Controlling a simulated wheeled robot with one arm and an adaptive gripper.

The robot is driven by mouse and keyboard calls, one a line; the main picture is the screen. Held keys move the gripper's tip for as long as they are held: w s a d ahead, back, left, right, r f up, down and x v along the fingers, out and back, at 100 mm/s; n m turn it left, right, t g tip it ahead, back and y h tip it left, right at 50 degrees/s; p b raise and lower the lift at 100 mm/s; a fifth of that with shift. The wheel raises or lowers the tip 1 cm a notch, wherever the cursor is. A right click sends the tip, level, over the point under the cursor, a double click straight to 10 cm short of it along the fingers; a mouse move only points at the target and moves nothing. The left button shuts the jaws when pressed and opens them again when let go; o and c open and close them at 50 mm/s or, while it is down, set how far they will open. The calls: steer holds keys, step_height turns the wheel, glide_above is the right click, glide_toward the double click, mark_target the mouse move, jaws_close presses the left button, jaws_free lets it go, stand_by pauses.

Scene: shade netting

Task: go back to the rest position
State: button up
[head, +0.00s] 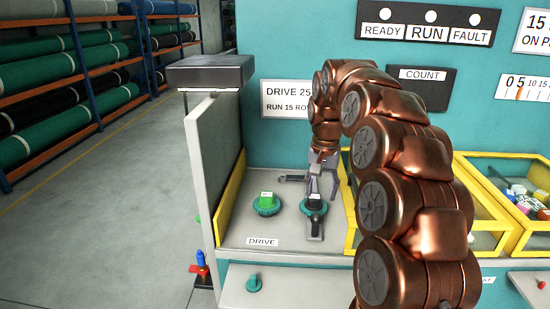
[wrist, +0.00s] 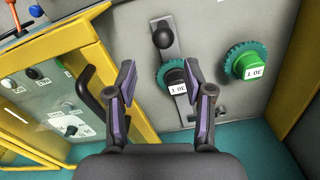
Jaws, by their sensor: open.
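My gripper (head: 322,178) hangs over the drive shelf (head: 285,226) in the head view, at the end of my copper arm. In the wrist view its two fingers (wrist: 162,75) are spread apart with nothing held between them. Beyond the fingers is a black hub with a white label (wrist: 177,88) on a teal gear, with a grey lever bar (wrist: 181,110) across it. The bar ends in a black knob (wrist: 163,34). A green hub on a teal gear (wrist: 247,64) sits to the right; in the head view it (head: 267,203) is left of my gripper.
A grey side wall with yellow edging (head: 229,197) bounds the shelf's left. Yellow-framed bins (head: 508,190) stand at the right. A dark box (head: 210,72) tops the side wall. Sign boards (head: 428,24) cover the teal back wall. The aisle floor (head: 100,215) at left is clear.

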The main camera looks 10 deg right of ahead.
steer(key=s+a+f+n, duration=0.2)
steer(key=s+a, duration=0.1)
steer(key=s, duration=0.9)
steer(key=s+a+f+n+g, duration=0.1)
steer(key=s+a+f+n, duration=0.1)
steer(key=s, duration=1.1)
steer(key=s+a+f+n, duration=0.2)
steer(key=s+a+f, duration=0.2)
steer(key=s, duration=0.9)
steer(key=shift+s+f+g, duration=0.2)
steer(key=shift+g, duration=0.2)
